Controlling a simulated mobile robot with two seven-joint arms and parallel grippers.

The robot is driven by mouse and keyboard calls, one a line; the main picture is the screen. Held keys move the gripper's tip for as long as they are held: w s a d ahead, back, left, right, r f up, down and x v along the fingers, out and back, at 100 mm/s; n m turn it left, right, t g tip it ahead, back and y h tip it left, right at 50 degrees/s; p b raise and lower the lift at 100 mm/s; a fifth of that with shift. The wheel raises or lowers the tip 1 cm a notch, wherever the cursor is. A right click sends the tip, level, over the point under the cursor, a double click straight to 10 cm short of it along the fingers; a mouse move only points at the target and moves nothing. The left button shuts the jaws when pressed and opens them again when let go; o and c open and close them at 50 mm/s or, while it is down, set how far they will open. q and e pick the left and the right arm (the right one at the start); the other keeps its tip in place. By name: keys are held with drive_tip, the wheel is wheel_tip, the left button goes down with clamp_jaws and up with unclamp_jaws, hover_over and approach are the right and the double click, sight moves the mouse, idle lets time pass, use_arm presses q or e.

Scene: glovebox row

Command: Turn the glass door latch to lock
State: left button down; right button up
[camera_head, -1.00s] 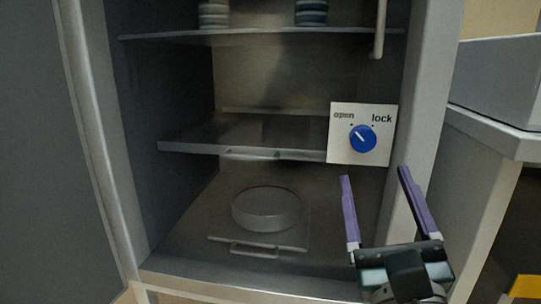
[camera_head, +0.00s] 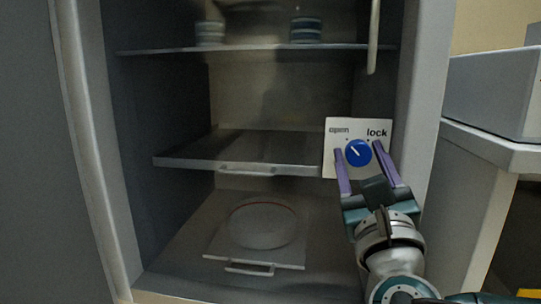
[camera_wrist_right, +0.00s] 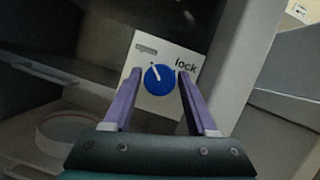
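The latch is a round blue knob (camera_head: 358,153) on a white plate (camera_head: 331,128) with "open" printed at the left and "lock" at the right. The knob's white mark points up and to the left, toward "open". My right gripper (camera_head: 362,150) is open, with its two purple fingers on either side of the knob in the head view. In the right wrist view the knob (camera_wrist_right: 160,79) lies between the fingertips (camera_wrist_right: 159,72), with gaps on both sides. I cannot tell whether the fingers reach the knob's depth. My left gripper is not in view.
The plate is at the right of a cabinet with a middle shelf (camera_head: 240,150) and an upper shelf (camera_head: 250,50) holding stacked round dishes (camera_head: 306,30). A round dish (camera_head: 263,224) sits on the floor tray. A vertical handle (camera_head: 373,40) hangs above the plate.

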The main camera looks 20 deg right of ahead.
clamp_jaws()
drive_tip(key=shift+f, duration=0.1)
idle(0.3)
drive_tip(key=m+h+b, duration=0.1)
drive_tip(key=m, duration=0.1)
drive_tip(key=m+g+h+b, duration=0.1)
drive_tip(key=m, duration=0.2)
drive_tip(key=shift+a+f+b, duration=0.1)
drive_tip(key=shift+f+b, duration=0.05)
drive_tip(key=shift+b, duration=0.25)
drive_tip(key=m+g+h+b, duration=0.1)
drive_tip(key=m, duration=0.2)
drive_tip(key=m+g+h+b, duration=0.1)
drive_tip(key=m+h, duration=0.1)
drive_tip(key=m, duration=0.1)
drive_tip(key=shift+w+a+m+g, duration=0.1)
drive_tip(key=shift+m+g, duration=0.2)
drive_tip(key=shift+g, duration=0.1)
drive_tip(key=m+g+b, duration=0.1)
drive_tip(key=m, duration=0.2)
drive_tip(key=m+g+h+b, duration=0.1)
drive_tip(key=m, duration=0.2)
drive_tip(key=shift+r+g, duration=0.2)
drive_tip(key=shift+g, duration=0.1)
drive_tip(key=m+g, duration=0.1)
drive_tip(key=m, duration=0.2)
drive_tip(key=shift+r, duration=0.1)
drive_tip(key=shift+a+r+m+g, duration=0.1)
drive_tip(key=shift+m+g, duration=0.6)
drive_tip(key=shift+m, duration=1)
